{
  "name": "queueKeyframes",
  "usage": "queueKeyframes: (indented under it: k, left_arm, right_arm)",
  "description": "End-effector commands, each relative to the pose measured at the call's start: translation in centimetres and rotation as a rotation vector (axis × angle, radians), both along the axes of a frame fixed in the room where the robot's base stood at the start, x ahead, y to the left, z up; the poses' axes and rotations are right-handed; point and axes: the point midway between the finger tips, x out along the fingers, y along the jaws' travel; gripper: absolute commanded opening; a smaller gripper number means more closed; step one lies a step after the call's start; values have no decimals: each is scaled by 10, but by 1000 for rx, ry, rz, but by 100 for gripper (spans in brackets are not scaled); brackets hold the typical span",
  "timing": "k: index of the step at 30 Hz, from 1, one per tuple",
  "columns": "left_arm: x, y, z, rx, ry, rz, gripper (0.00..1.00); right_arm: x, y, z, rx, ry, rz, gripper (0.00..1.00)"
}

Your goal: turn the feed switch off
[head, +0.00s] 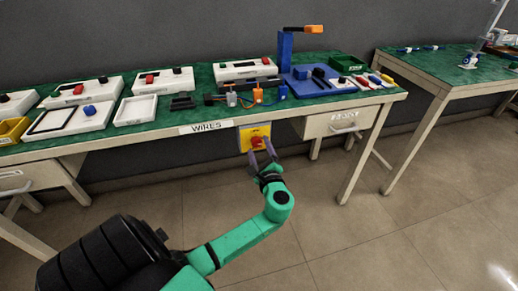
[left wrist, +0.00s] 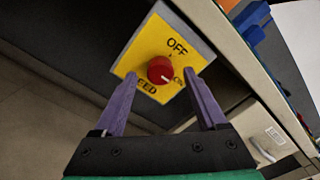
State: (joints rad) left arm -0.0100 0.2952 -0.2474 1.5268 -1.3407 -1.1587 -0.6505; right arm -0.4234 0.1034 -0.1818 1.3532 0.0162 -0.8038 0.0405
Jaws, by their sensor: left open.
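The feed switch is a red round knob (head: 256,142) on a yellow plate (head: 246,131) fixed at the table's front, below the edge. In the left wrist view the knob (left wrist: 160,70) sits on the tilted yellow plate (left wrist: 144,53), which is lettered OFF, ON and FEED. A small pale mark on the knob appears to point toward ON. My left gripper (head: 261,147) is open, in front of the plate. In the left wrist view its purple fingers (left wrist: 160,74) appear on either side of the knob, with gaps to it. My right gripper is not in view.
The green-topped table (head: 205,88) carries several white boxes with knobs, a blue stand (head: 285,52) and small tools. A drawer (head: 340,122) is right of the switch. A second table (head: 455,70) stands at the right. The floor in front is clear.

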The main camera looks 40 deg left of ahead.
Motion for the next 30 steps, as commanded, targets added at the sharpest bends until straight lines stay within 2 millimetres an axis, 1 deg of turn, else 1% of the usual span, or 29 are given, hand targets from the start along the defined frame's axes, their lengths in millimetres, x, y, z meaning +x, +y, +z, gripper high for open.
queueKeyframes:
  k: [3, 10, 11, 12, 14, 15, 16, 17, 26, 30]
  left_arm:
    - [7, 8, 0, -1, 0, -1, 74]
    - [7, 10, 0, -2, 1, -1, 74]
    - [8, 10, 0, -2, 0, -1, 70]
    - [7, 10, 0, -2, 1, -1, 55]
    - [7, 10, -1, -2, 1, -1, 32]
    - [7, 10, -1, -2, 1, -1, 17]
    - [7, 10, -1, -2, 1, -1, 5]
    - [7, 10, -1, -2, 1, -1, 0]
    - [7, 10, -2, -15, -17, -1, 0]
    - [7, 10, -4, -43, -58, 0, 0]
  right_arm:
    - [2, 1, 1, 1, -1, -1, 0]
    - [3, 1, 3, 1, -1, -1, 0]
    - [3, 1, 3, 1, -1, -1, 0]
    - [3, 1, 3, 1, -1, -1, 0]
    - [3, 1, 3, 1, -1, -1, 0]
    - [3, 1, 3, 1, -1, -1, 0]
    - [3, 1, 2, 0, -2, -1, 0]
    - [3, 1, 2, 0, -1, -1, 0]
    - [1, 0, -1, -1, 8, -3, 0]
    - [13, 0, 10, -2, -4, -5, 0]
